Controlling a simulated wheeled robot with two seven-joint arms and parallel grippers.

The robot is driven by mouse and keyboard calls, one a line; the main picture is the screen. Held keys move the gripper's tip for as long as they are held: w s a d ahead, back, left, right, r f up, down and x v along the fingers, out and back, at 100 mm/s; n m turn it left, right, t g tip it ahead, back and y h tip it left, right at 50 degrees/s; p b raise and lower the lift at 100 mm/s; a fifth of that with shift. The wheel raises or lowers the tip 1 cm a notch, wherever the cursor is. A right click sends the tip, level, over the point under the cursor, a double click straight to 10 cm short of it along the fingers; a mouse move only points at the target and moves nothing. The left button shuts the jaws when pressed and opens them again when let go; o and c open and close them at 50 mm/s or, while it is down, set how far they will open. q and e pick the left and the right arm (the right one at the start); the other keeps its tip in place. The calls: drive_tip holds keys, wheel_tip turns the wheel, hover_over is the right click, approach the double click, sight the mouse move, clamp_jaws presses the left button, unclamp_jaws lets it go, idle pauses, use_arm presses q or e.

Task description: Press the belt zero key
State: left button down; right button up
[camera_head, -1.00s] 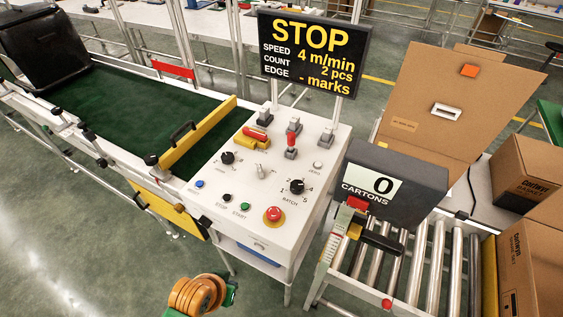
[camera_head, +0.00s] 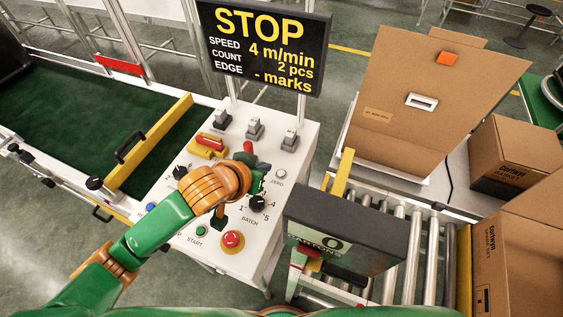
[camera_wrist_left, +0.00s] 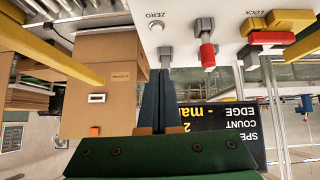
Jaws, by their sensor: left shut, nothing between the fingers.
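The zero key (camera_head: 279,174) is a small pale round button on the white sloping control panel (camera_head: 300,150), with ZERO printed beside it. It also shows in the left wrist view (camera_wrist_left: 157,26), which looks upside down. My left gripper (camera_head: 257,176) is over the panel, just left of the key in the head view, and partly hidden by its own wrist. In the left wrist view its dark fingers (camera_wrist_left: 160,76) are together, empty, and apart from the key in the picture. I cannot tell the exact gap. My right gripper is not in view.
A red-tipped lever (camera_wrist_left: 208,54) and grey switches (camera_head: 290,139) stand near the key. The batch knob (camera_head: 258,203) and red emergency stop (camera_head: 232,240) are close to my arm. The display (camera_head: 264,45) reads STOP. A carton counter (camera_head: 345,230) stands right of the panel.

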use_arm(q)
drive_tip(key=s, duration=0.1)
hover_over(282, 170)
drive_tip(key=s+a, duration=0.2)
drive_tip(key=s, duration=0.1)
drive_tip(key=f, duration=0.4)
drive_tip(key=f+b, duration=0.1)
drive_tip(key=f, duration=0.2)
drive_tip(key=shift+w+d, duration=0.2)
drive_tip(key=shift+d, duration=0.05)
wheel_tip(282, 170, down, 2)
drive_tip(key=shift+d+f, duration=0.1)
drive_tip(key=shift+f, duration=0.85)
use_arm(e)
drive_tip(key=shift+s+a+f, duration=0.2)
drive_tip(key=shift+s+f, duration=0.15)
